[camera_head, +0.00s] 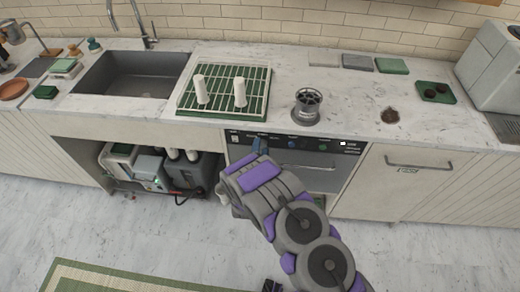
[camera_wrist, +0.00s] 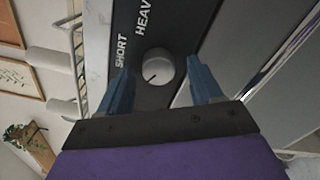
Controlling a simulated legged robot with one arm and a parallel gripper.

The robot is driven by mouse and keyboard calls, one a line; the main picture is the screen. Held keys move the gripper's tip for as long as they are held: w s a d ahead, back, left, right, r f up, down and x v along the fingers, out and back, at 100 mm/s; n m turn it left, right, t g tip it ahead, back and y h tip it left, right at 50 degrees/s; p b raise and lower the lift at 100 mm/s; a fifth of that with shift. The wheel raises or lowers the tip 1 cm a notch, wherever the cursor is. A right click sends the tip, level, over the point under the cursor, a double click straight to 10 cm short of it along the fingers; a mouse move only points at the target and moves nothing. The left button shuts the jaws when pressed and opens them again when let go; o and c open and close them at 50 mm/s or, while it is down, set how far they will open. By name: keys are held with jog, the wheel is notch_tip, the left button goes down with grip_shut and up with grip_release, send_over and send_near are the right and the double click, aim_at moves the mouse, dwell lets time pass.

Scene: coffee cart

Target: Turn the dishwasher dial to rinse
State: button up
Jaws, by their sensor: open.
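The dishwasher (camera_head: 318,170) is under the counter, with a dark control panel (camera_head: 300,141) along its top edge. In the wrist view the round grey dial (camera_wrist: 156,66) sits on the panel, with a dark mark near its lower-left edge. The labels "SHORT" and "HEAV…" are beside it; I see no rinse label. My gripper (camera_wrist: 160,66) is open, its blue fingers to either side of the dial with visible gaps.
A blue button (camera_head: 291,143) and a green button (camera_head: 322,146) are to the right on the panel. A drying rack (camera_head: 225,108) with two white cups and a dark grinder-like part (camera_head: 307,106) stand on the counter above. An open cabinet (camera_head: 125,185) is left.

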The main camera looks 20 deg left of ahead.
jog(key=shift+s+d+r, duration=0.1)
jog(key=shift+d, duration=0.2)
jog(key=p+v, duration=0.3)
jog(key=v, duration=1.4)
jog(key=shift+a+p, duration=0.3)
